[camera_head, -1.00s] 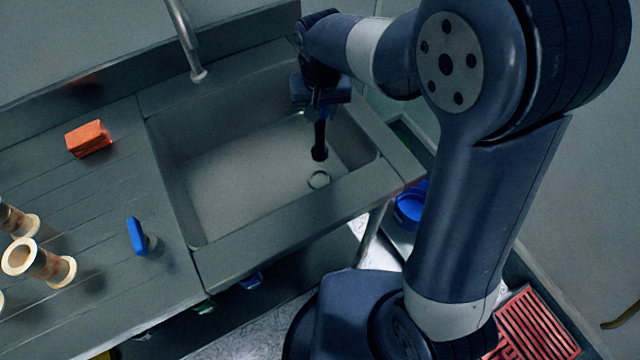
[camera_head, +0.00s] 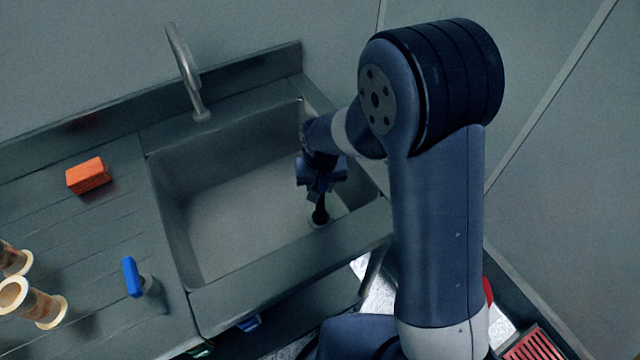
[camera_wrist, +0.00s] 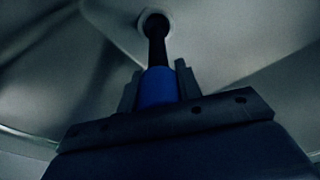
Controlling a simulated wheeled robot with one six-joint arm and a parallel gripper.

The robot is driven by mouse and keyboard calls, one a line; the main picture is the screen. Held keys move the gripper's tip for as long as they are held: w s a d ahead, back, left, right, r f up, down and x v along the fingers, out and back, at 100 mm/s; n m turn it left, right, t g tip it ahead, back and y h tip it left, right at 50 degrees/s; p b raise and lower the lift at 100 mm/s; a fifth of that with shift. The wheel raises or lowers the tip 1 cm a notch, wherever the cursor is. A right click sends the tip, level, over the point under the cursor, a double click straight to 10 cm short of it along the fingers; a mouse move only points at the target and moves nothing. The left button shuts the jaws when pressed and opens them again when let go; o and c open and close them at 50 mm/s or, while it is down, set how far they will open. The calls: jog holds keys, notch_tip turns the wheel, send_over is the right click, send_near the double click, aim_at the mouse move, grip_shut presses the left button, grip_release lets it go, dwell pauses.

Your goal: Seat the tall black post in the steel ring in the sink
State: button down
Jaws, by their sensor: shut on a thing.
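The tall black post (camera_head: 320,212) is upright or nearly so in the sink, its upper part inside my gripper (camera_head: 320,194). In the wrist view my gripper (camera_wrist: 157,90) is shut on the post's blue section, and the black shaft (camera_wrist: 156,48) runs away from it. The steel ring (camera_head: 317,223) lies on the sink floor near the front right corner. It also shows in the wrist view (camera_wrist: 142,22), around the post's far end. Whether the post is fully down in the ring, I cannot tell.
The sink (camera_head: 235,215) is otherwise empty, with its walls close to my gripper at the right. A faucet (camera_head: 188,75) stands behind it. An orange block (camera_head: 88,175), a blue-handled item (camera_head: 131,277) and beige spools (camera_head: 32,302) are on the drainboard at left.

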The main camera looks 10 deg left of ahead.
jog(key=shift+f, duration=0.2)
jog(key=c, duration=1)
grip_release()
jog(key=shift+r, duration=0.1)
jog(key=r, duration=0.4)
jog(key=s+r, duration=0.1)
jog(key=r, duration=0.7)
jog(key=shift+s+d+r, duration=0.1)
jog(key=shift+s+d, duration=0.1)
jog(key=shift+s, duration=0.2)
